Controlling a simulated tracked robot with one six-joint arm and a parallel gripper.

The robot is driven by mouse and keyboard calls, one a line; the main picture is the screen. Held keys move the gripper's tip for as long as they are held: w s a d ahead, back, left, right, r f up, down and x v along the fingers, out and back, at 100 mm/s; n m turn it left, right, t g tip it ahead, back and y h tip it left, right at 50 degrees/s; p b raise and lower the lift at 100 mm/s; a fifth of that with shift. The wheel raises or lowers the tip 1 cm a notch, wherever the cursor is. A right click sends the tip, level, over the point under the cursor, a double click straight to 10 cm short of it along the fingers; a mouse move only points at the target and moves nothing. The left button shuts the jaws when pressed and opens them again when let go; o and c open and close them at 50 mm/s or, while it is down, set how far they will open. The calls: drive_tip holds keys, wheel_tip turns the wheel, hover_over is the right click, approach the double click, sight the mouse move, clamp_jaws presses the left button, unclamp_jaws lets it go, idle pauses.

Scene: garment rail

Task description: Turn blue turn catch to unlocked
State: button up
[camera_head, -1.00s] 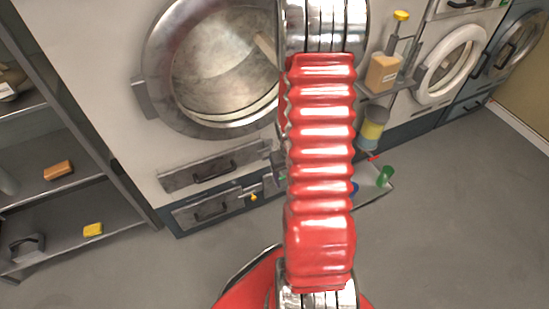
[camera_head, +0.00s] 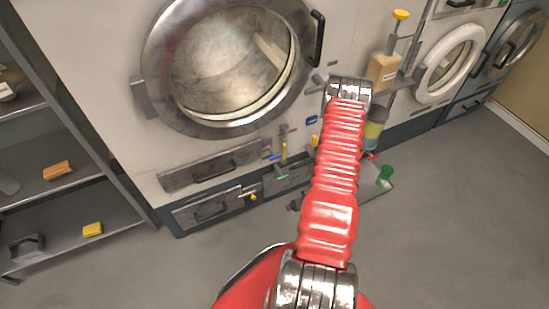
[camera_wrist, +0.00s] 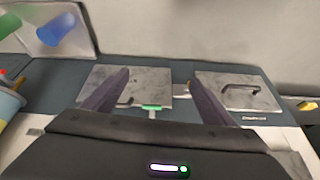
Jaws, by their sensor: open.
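Two small blue parts show on the machine front in the head view: one blue piece (camera_head: 311,120) below and right of the big round door, and another blue piece (camera_head: 272,156) near its lower edge. I cannot tell which is the turn catch or how it is set. My gripper (camera_wrist: 158,76) is open in the wrist view, its two dark fingers apart and nothing held. A green catch (camera_wrist: 151,107) shows between the fingers at a drawer panel. It also shows in the head view (camera_head: 282,178). No blue catch is clear in the wrist view.
A tray (camera_head: 372,191) with a green object (camera_head: 385,174) stands at right; the wrist view shows a blue object (camera_wrist: 62,36) in it. A bottle (camera_head: 382,71) stands on a bracket. Shelves (camera_head: 75,219) stand at left. The front floor is open.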

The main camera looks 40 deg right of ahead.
wheel_tip(320, 180, down, 4)
drive_tip(key=w+a+t, duration=0.1)
drive_tip(key=t, duration=0.2)
drive_tip(key=n+t+h, duration=0.1)
drive_tip(key=t+h, duration=0.3)
drive_tip(key=t, duration=0.6)
approach(275, 156)
drive_tip(key=s, duration=0.4)
drive_tip(key=shift+w+a+f, duration=0.15)
drive_tip(key=shift+w+a, duration=0.05)
drive_tip(key=shift+a, duration=0.15)
drive_tip(key=x, duration=1.3)
drive_tip(key=shift+w+f, duration=0.25)
drive_tip(key=shift+w, duration=0.15)
